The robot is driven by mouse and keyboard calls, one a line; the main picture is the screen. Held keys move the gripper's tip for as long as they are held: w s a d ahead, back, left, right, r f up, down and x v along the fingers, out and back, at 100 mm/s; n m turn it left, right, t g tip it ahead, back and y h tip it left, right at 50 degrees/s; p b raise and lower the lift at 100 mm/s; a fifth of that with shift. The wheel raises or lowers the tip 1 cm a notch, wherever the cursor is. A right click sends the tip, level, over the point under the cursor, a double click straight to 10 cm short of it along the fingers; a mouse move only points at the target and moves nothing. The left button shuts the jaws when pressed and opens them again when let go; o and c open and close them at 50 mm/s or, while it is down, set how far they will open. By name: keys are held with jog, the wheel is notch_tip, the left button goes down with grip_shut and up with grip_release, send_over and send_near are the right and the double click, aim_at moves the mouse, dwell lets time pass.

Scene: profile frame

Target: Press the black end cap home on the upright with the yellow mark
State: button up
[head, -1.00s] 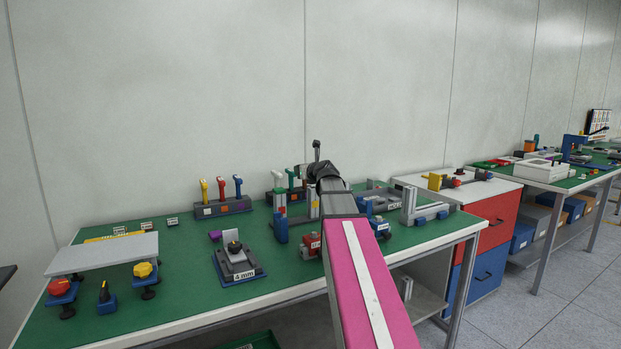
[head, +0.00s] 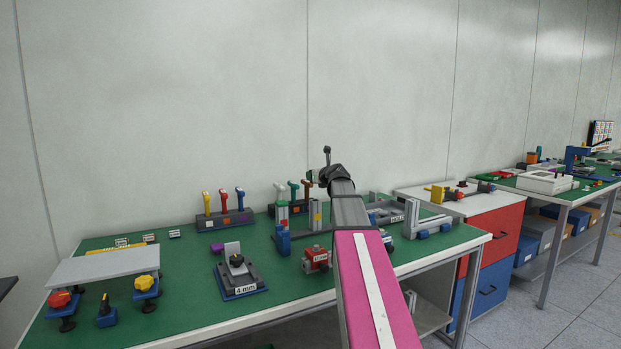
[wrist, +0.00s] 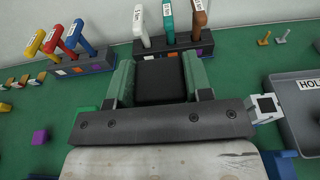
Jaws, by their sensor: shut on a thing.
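My gripper (wrist: 160,78) has green fingers and is shut on the black end cap (wrist: 162,84), between the fingertips in the wrist view. In the head view my arm hides most of the gripper, and the cap cannot be made out there. Two pale uprights stand behind the bench middle: the left upright (head: 283,212) bears an orange-red mark, the right upright (head: 315,213) a yellowish one, too small to be sure. In the wrist view one pale upright top (wrist: 265,107) with a dark square opening shows right of my gripper. The cap appears apart from it.
A rack with yellow, red and blue handles (head: 224,218) stands left of the uprights. A second rack (wrist: 174,47) lies beyond the cap. A grey tray (wrist: 300,95) is at right. A red block (head: 316,260) and a 4 mm fixture (head: 238,275) stand in front.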

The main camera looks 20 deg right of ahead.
jog(key=shift+f, duration=0.1)
jog(key=shift+f, duration=3.25)
jog(key=shift+f, duration=1.55)
jog(key=o, duration=1)
jog(key=shift+o, duration=0.2)
jog(key=shift+s, duration=0.15)
jog(key=v, duration=1)
jog(key=shift+s, duration=0.3)
